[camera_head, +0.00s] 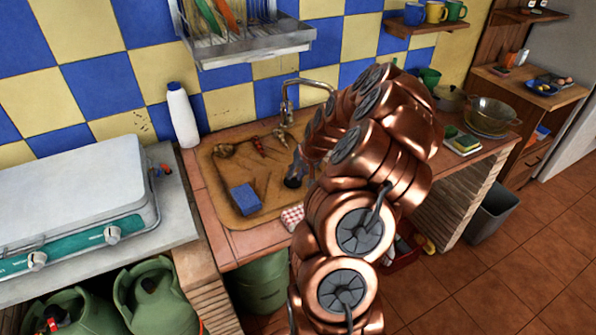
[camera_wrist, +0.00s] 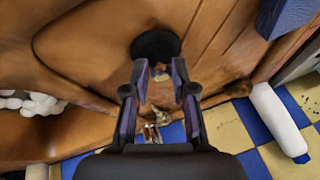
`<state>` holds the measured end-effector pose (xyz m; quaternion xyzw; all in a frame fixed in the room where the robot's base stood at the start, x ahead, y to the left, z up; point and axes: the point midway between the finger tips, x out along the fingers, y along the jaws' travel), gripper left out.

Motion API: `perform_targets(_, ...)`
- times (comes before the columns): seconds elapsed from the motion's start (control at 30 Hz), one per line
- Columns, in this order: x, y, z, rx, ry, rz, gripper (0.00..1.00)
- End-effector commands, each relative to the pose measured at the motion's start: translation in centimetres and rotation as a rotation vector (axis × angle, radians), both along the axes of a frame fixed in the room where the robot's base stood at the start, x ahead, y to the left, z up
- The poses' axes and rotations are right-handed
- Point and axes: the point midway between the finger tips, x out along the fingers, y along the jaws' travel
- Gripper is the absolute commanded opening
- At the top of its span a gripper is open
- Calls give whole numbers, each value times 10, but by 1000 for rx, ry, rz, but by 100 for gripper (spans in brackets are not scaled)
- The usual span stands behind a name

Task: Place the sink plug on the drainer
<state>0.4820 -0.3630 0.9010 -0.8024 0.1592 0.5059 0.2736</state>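The brown sink basin (camera_head: 232,190) is set into the tiled counter. In the wrist view a black round piece (camera_wrist: 150,42) lies on the basin floor; I cannot tell whether it is the sink plug or the drain opening. My gripper (camera_wrist: 160,72) is open, its two dark fingertips apart in front of the near edge of that round piece. A small pale-brown bit shows between the tips, too small to identify. In the head view my gripper (camera_head: 294,176) is low over the right part of the basin, and my arm hides that side. The wire dish drainer (camera_head: 255,48) hangs on the wall above.
A blue sponge (camera_head: 245,199) lies in the basin, with a brown item (camera_head: 223,150) and a red-handled tool (camera_head: 259,146) near its back. The metal tap (camera_head: 287,105) stands behind. A white bottle (camera_head: 182,115) and a stove (camera_head: 75,205) stand left.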

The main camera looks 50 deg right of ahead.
Motion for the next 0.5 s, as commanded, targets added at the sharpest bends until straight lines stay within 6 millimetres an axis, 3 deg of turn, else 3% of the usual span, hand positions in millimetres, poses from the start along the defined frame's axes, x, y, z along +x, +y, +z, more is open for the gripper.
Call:
perform_targets(0.2, 0, 0, 0, 0, 0, 1, 48)
perform_targets(0.5, 0, 0, 1, 0, -1, 1, 48)
